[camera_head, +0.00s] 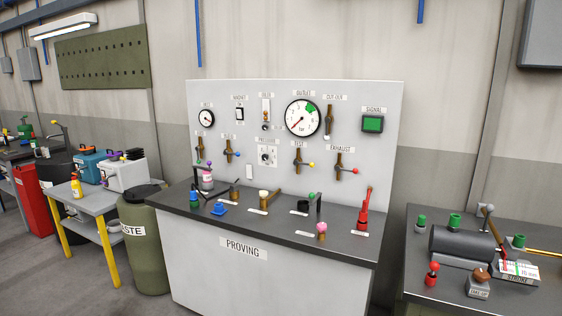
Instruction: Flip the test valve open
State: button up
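The test valve (299,161) is on the upright grey panel of the proving bench, under a small label that appears to read TEST. It has a brass body, and its short lever points right and slightly down, ending in a yellow knob (312,165). The exhaust valve (340,165) with a red knob is close to its right. A round outlet gauge (302,118) is above it. My gripper is not in view, and nothing covers the test valve.
The proving bench top (330,244) holds several small fittings, including a red tool (364,212) at its right end. A dark bench (415,270) stands to the right. A green waste drum (150,255) and a yellow-legged table (85,203) stand to the left.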

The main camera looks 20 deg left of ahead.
aim_at(296, 163)
jog(key=i+j, duration=0.1)
jog(key=j, duration=0.3)
jog(key=j+u, duration=0.15)
jog(key=j, duration=0.25)
jog(key=i+j, duration=0.15)
jog(key=j, duration=0.25)
jog(key=i+j+u, duration=0.1)
jog(key=j, duration=0.25)
